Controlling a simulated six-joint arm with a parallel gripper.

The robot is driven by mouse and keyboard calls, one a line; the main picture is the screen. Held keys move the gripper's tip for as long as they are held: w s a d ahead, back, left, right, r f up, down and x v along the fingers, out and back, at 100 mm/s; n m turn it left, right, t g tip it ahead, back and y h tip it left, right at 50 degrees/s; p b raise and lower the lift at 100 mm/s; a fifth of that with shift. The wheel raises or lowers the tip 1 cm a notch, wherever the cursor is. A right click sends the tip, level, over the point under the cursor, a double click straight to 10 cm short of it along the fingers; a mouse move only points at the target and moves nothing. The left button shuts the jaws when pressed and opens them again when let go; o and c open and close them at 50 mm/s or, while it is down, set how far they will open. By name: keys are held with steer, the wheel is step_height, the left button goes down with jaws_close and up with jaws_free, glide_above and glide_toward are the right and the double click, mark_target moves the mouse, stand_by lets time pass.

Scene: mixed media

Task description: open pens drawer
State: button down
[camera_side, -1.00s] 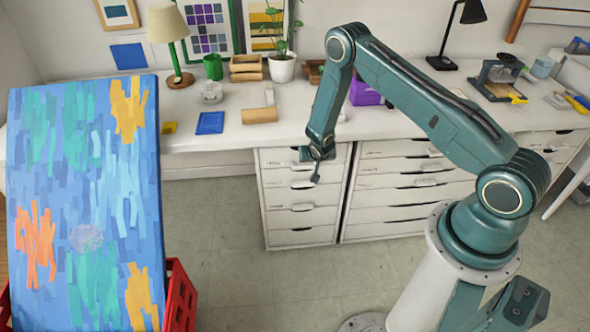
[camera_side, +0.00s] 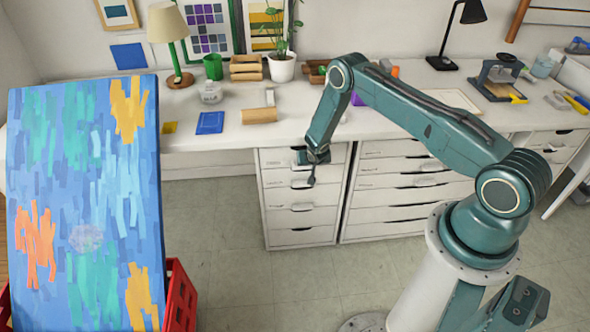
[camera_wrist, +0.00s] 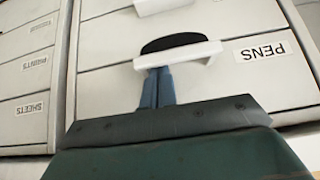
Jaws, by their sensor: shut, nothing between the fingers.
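The pens drawer (camera_wrist: 110,85) is a white front with a "PENS" label that reads upside down in the wrist view. It looks closed. Its pale handle (camera_wrist: 205,52) has a dark recess beside it. My gripper (camera_wrist: 158,75) is shut and empty, with its bluish fingertips at the handle's edge and overlapping it in the picture. I cannot tell whether they touch it. In the side view my gripper (camera_side: 311,181) hangs in front of the upper drawers of the narrow white cabinet (camera_side: 300,222); its wrist hides part of the top drawer.
Another handle (camera_wrist: 160,5) shows at the top of the wrist view. A wider drawer cabinet (camera_side: 400,212) stands to the right. A painted canvas (camera_side: 85,200) stands at left. The floor in front is clear.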

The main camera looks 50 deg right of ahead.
steer(key=shift+a, duration=0.1)
stand_by(0.3)
steer(key=s+a, duration=1.6)
steer(key=s, duration=0.1)
steer(key=shift+a, duration=0.4)
steer(key=v, duration=1)
steer(key=shift+w+r, duration=0.1)
steer(key=shift+w, duration=0.05)
